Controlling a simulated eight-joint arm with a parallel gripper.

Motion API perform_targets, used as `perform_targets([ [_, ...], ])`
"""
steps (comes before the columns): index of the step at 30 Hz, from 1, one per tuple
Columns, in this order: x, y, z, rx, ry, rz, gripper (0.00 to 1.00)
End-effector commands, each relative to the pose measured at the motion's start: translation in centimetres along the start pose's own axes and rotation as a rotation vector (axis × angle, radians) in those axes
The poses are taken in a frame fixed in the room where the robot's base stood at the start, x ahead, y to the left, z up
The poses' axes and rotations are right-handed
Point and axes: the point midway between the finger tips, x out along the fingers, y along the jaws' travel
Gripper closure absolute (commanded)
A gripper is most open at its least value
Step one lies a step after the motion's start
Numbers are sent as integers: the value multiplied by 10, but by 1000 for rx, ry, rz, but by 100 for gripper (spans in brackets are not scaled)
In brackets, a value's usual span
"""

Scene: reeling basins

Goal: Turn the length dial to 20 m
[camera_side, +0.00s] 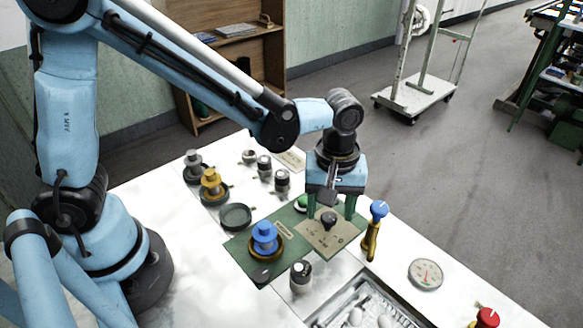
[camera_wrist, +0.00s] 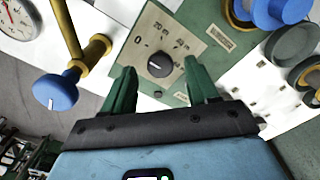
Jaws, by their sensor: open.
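The length dial is a black knob (camera_side: 328,219) on a tan plate on the green panel; it also shows in the wrist view (camera_wrist: 160,66). The plate (camera_wrist: 143,65) has printed marks, among them 0 and what looks like 20 m. A pale line on the knob seems to point left in the wrist view, nearest the 0 side; its exact reading is unclear. My gripper (camera_side: 331,209) points down over the plate, open. Its green fingers stand one on each side of the knob, apart from it, with gaps visible in the wrist view (camera_wrist: 160,68).
A blue spool (camera_side: 265,239) stands left of the plate on the green panel (camera_side: 240,247). A blue-handled brass valve (camera_side: 377,222) stands close on the right. A round gauge (camera_side: 425,274) and a red knob (camera_side: 487,318) lie further right. A black-and-silver knob (camera_side: 301,275) is in front.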

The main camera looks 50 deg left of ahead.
Motion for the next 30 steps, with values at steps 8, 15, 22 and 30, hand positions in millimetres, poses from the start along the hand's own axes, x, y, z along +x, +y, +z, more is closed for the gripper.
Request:
perform_targets([
  [8, 14, 0, 0, 0, 0, 0, 41],
  [15, 14, 0, 0, 0, 0, 0, 41],
  [22, 14, 0, 0, 0, 0, 0, 76],
  [30, 13, 0, 0, 4, 0, 0, 97],
])
